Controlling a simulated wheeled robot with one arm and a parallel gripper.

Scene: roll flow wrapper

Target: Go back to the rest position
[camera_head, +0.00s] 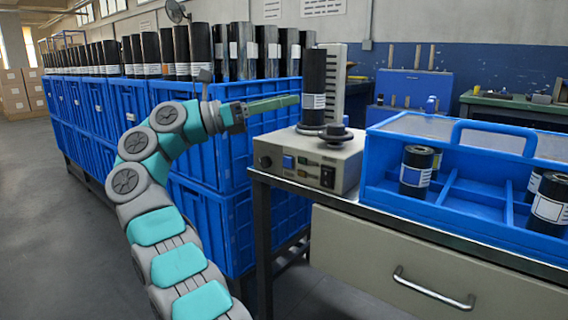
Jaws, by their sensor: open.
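My teal and grey arm reaches up from the bottom of the view. My gripper (284,102) has green fingers that point right, seen from the side. It is open and nothing shows between its fingers. The fingertips end just left of a black roll (314,80) with a white label; a small gap seems to show between them. The roll stands upright on the grey wrapper machine (312,158), which sits on the metal table.
Blue crates (215,135) with many black rolls on top stand behind and left of my arm. A blue divided bin (465,205) with a few rolls lies right of the machine. A drawer (430,270) is under the table. Floor at left is clear.

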